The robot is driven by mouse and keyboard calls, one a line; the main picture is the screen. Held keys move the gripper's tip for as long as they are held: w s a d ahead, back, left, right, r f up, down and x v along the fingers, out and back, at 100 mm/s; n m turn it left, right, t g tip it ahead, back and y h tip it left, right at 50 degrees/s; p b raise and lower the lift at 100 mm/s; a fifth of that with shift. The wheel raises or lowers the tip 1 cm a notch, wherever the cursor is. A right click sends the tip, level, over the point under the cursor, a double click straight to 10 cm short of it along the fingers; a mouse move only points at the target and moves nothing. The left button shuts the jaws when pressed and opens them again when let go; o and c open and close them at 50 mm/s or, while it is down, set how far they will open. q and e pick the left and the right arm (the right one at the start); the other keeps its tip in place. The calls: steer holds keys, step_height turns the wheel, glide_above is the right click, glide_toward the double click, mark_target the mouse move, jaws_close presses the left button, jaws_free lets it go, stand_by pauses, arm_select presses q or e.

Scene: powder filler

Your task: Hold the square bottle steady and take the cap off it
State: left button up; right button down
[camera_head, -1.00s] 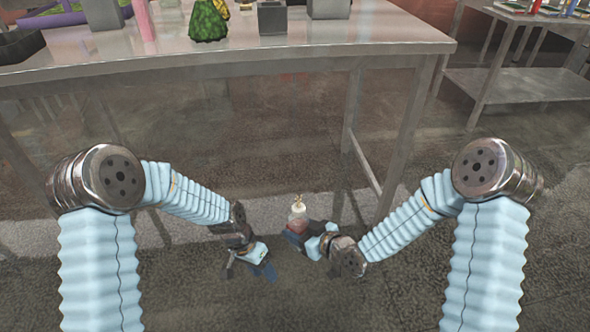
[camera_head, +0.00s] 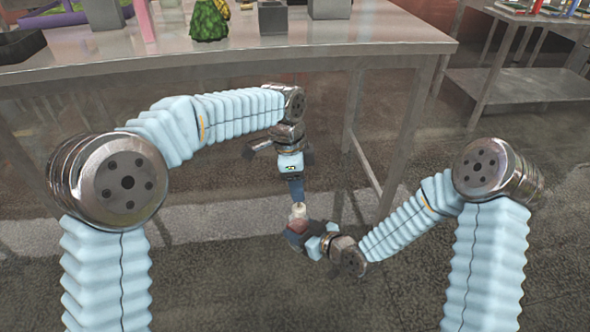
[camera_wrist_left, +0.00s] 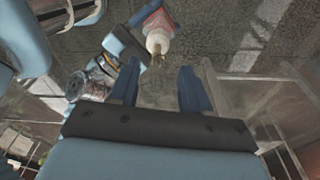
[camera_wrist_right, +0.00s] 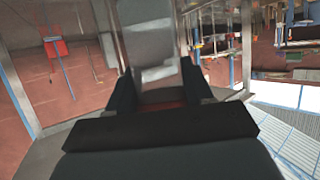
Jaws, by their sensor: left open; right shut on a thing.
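The square bottle (camera_head: 297,226) has a reddish body and a whitish top with a small brass-coloured piece (camera_wrist_left: 157,55), seen best in the left wrist view. My right gripper (camera_head: 302,237) is shut on the bottle's body and holds it in the air, in front of the table. My left gripper (camera_head: 297,197) is directly above the bottle, pointing down. In the left wrist view its open fingers (camera_wrist_left: 159,78) are apart and empty, with the bottle (camera_wrist_left: 153,22) just beyond the tips. My right fingers also show in the right wrist view (camera_wrist_right: 158,85).
The metal table (camera_head: 250,52) stands behind my arms, with a green patterned bag (camera_head: 209,20) and grey blocks on top. A table leg (camera_head: 398,140) stands to the right of my grippers. A second table (camera_head: 515,85) is at the far right. Floor lies below the bottle.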

mark_target(302, 204)
arm_select(q)
steer(key=f, duration=0.4)
steer(key=d+f, duration=0.1)
steer(key=f, duration=0.2)
steer(key=shift+f, duration=0.1)
jaws_close()
steer(key=shift+r, duration=0.25)
stand_by(0.6)
steer(key=shift+r, duration=0.95)
